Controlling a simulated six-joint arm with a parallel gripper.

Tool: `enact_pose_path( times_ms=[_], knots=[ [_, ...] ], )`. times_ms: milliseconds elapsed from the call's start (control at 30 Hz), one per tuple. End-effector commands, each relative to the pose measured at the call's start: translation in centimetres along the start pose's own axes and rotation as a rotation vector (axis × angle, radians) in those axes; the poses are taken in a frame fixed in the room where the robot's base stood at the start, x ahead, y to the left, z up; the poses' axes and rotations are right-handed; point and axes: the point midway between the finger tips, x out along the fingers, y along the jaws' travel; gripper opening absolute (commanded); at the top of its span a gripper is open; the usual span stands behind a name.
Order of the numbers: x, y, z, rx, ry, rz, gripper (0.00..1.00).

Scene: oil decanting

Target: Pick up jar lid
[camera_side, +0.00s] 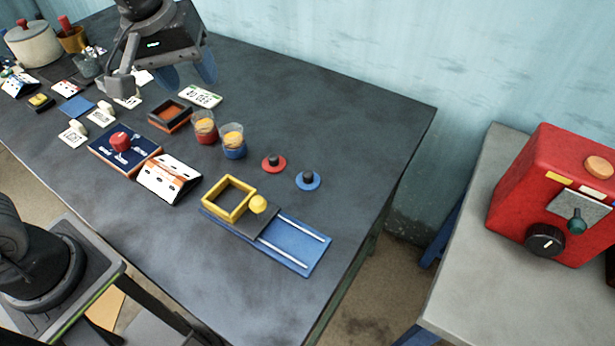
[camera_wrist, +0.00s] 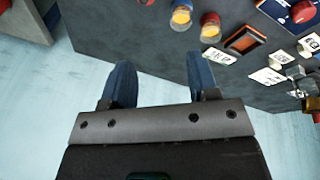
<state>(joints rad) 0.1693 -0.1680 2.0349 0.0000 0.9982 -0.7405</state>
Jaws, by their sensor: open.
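Two round lids with dark knobs lie on the dark table, a red lid (camera_side: 273,163) and a blue lid (camera_side: 308,181). Left of them stand two open glass jars with orange contents, one with a red base (camera_side: 205,130) and one with a blue base (camera_side: 234,146). My gripper (camera_side: 186,74) is at the far edge of the table, up and left of the jars, its blue fingers apart and empty. In the wrist view the open fingers (camera_wrist: 160,80) point towards the table edge, with the blue jar (camera_wrist: 181,17) and red jar (camera_wrist: 211,28) beyond.
A blue slide board (camera_side: 290,246) with a yellow frame (camera_side: 229,198) lies in front of the lids. An orange-rimmed tray (camera_side: 170,115) and a navy board with a red knob (camera_side: 125,150) are left. A red machine (camera_side: 555,195) stands on another table.

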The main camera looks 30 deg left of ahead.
Motion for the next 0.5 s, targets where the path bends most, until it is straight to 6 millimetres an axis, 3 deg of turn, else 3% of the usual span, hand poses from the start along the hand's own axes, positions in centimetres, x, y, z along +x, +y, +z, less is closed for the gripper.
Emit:
enact_pose_path(
  times_ms=[100, 300, 500],
  knots=[
    [2.8, 4.0, -1.2, -0.166, -0.058, -0.046, 0.54],
    [8.6, 9.8, -1.7, -0.450, -0.115, -0.142, 0.54],
    [13.6, 13.5, -0.9, -0.654, -0.128, -0.224, 0.54]
  ],
)
